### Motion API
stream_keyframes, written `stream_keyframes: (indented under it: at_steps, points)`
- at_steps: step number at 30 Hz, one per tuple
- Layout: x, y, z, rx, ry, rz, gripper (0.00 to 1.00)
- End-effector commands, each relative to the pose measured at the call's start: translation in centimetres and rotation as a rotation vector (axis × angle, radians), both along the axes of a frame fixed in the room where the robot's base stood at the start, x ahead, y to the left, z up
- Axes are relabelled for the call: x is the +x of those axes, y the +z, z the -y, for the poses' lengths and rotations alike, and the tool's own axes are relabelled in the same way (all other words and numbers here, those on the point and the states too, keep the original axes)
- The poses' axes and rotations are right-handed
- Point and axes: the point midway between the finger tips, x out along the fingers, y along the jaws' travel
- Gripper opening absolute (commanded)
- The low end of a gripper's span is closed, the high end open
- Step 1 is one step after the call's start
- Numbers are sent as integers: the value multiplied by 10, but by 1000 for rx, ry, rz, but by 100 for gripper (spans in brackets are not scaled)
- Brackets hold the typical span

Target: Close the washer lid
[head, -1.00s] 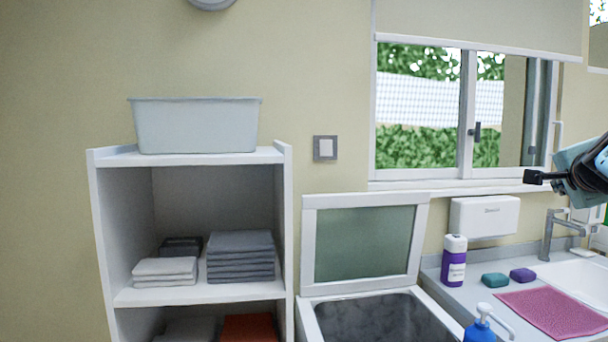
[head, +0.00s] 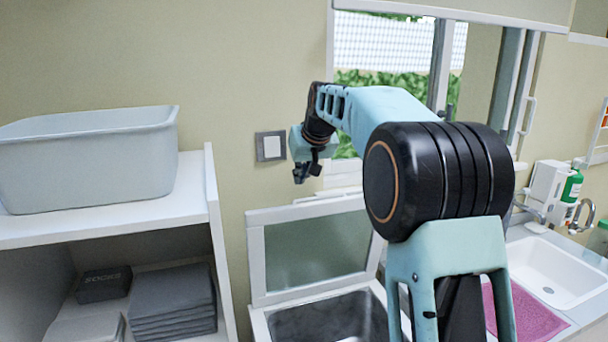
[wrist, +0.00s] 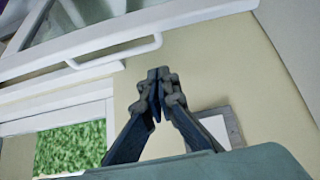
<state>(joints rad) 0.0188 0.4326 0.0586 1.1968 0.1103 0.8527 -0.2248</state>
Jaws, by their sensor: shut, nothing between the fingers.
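The washer lid (head: 318,250) has a white frame and a greenish glass panel. It stands raised, tilted back near the wall, in the head view. Below it the washer's grey tub (head: 335,315) is open, partly cut off by the lower picture edge and hidden by my arm on the right. My gripper (head: 308,172) hangs above the lid's upper edge, apart from it in the picture. In the wrist view my gripper (wrist: 158,75) is shut and empty.
A white shelf unit (head: 216,245) with a pale bin (head: 95,155) and folded grey towels (head: 175,300) stands at the left. A wall switch (head: 271,146) is beside my gripper. A window (head: 400,75) is behind my arm. A sink (head: 555,270) and pink mat (head: 525,315) lie right.

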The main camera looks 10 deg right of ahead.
Motion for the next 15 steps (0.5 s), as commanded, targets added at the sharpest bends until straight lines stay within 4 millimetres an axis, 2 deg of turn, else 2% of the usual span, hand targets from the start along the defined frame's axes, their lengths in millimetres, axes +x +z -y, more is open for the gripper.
stream_keyframes:
  at_steps: [9, 15]
  points:
    - [34, -45, -6, 2, -3, -4, 0]
    - [50, -64, -9, 2, -4, 0, 0]
